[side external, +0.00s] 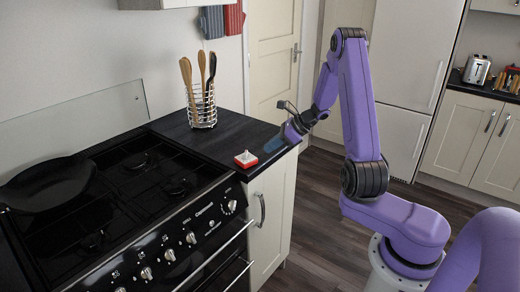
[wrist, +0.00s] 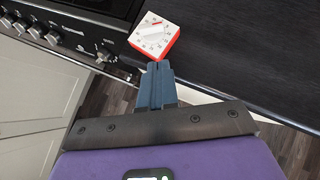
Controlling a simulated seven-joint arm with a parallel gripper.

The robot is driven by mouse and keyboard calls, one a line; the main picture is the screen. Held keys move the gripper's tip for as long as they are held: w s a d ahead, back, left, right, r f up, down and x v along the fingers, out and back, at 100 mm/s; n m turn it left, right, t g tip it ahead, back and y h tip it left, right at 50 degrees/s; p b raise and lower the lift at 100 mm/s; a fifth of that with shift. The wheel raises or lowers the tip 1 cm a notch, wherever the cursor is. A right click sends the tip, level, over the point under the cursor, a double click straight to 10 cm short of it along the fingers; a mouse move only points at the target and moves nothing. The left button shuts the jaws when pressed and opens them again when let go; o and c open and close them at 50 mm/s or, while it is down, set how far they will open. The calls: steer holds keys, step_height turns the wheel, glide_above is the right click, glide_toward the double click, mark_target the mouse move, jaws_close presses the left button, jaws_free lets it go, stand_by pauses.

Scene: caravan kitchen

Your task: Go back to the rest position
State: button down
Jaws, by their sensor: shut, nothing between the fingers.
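My gripper (side external: 272,145) is shut and empty, above the front edge of the dark counter in the side external view. In the wrist view its blue fingers (wrist: 157,72) are pressed together. A red and white kitchen timer (side external: 246,159) sits on the counter near the stove, to the left of the fingertips. In the wrist view the timer (wrist: 155,34) shows its white numbered dial, just beyond the fingertips. I cannot tell whether the fingertips touch it.
A black stove (side external: 130,190) with a dark pan (side external: 45,183) stands left of the counter (side external: 225,130). A wire holder (side external: 203,108) with wooden utensils is at the back. A cabinet (side external: 272,215) is below the counter. Open floor (side external: 320,220) lies to the right.

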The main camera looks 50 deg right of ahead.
steer(key=v, duration=0.8)
steer(key=s+a+r+n+g+y, duration=0.1)
steer(key=s+a+n+g, duration=0.25)
steer(key=a+n, duration=0.65)
steer(key=s+a+r+n+g, duration=0.15)
steer(key=a+n+g, duration=0.35)
steer(key=a+n, duration=0.5)
steer(key=s+a+n+h, duration=0.2)
steer(key=s+a+n, duration=0.1)
steer(key=s+n, duration=0.8)
steer(key=s+a+n+h, duration=0.3)
steer(key=s+a+n, duration=0.1)
steer(key=s+n, duration=0.7)
steer(key=shift+r+n, duration=0.25)
steer(key=shift+n, duration=0.05)
steer(key=shift+t, duration=0.25)
